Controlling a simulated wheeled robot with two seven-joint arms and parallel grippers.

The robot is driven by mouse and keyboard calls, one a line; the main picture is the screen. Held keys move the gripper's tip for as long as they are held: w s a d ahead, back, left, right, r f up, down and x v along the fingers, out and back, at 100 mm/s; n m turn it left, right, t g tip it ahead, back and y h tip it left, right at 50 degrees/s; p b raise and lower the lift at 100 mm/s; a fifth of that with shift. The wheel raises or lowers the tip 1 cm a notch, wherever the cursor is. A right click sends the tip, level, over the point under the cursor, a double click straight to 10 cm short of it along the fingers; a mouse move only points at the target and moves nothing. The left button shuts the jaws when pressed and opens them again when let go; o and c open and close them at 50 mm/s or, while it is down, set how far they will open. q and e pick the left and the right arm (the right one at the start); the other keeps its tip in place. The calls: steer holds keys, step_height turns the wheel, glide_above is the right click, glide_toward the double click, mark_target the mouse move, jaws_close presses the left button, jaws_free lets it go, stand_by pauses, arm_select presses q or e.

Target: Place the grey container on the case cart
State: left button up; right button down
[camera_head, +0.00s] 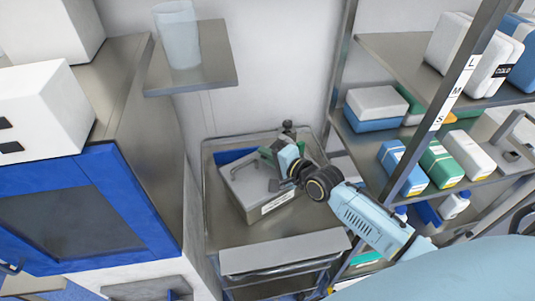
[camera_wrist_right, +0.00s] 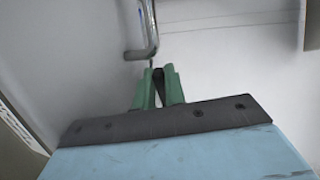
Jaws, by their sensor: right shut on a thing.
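The grey container (camera_head: 255,188) is a box with a white label on its front side and a handle on its lid. It sits on the top of the metal case cart (camera_head: 235,237), toward the cart's back. My right gripper (camera_head: 268,155) is above the container's lid at its far side. In the right wrist view, the green fingers (camera_wrist_right: 158,80) are close together at the end of a metal handle (camera_wrist_right: 148,35), over the container's pale lid (camera_wrist_right: 215,70). The fingers hide the exact grip. My left gripper is not in view.
A blue item (camera_head: 232,155) lies behind the container on the cart. A shelf rack (camera_head: 400,150) with several boxes stands close on the right. A blue-fronted cabinet (camera_head: 150,215) stands on the left. A small shelf (camera_head: 215,75) with a clear beaker (camera_head: 178,35) is above. The cart's front is bare.

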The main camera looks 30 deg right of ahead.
steer(key=c, duration=1.9)
jaws_free()
steer(key=shift+f, duration=0.1)
steer(key=o, duration=0.4)
steer(key=shift+o, duration=0.2)
steer(key=shift+s, duration=0.1)
steer(key=v, duration=1.2)
steer(key=shift+p, duration=0.3)
